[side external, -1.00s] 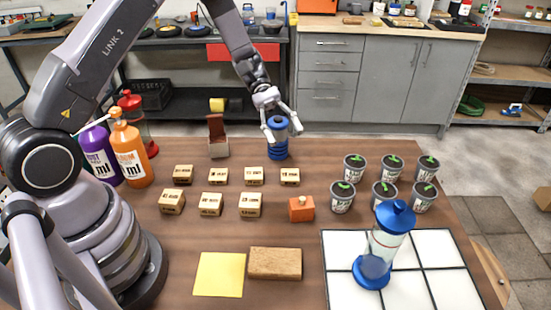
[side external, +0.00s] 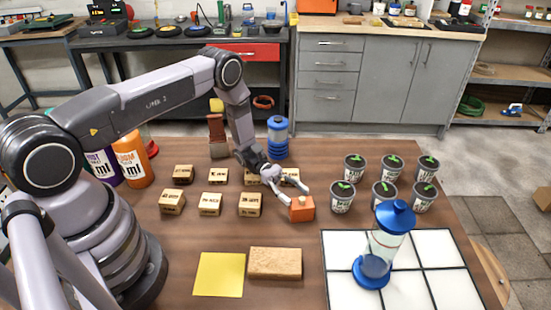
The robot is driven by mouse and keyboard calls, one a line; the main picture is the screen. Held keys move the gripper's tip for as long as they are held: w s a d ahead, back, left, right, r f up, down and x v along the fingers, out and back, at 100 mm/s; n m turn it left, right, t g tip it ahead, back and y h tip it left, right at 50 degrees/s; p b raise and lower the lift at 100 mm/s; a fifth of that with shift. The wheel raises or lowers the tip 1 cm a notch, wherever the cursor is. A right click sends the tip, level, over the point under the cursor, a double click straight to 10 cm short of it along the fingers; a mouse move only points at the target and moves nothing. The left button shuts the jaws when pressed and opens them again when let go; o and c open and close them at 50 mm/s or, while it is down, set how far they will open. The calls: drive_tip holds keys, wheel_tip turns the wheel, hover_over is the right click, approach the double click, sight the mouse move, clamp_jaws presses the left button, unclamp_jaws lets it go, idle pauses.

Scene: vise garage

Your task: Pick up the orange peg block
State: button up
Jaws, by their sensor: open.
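The orange peg block (side external: 301,210) sits on the wooden table, right of the front row of small wooden blocks. It is a small orange cube with a light peg on top. My gripper (side external: 297,194) is open, with its fingers spread just above and around the top of the block. I cannot tell whether a finger touches it. My gripper and wrist partly hide the wooden blocks behind.
Small labelled wooden blocks (side external: 211,203) stand in two rows to the left. Potted seedlings (side external: 342,196) stand close on the right. A blue-capped clear container (side external: 384,247) stands on white tiles (side external: 449,290). A wooden slab (side external: 275,263) and yellow sheet (side external: 219,274) lie in front. A blue container (side external: 277,138) stands behind.

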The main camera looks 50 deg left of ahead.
sight(300, 198)
drive_tip(key=shift+s+d, duration=0.15)
drive_tip(key=shift+d, duration=1.35)
clamp_jaws()
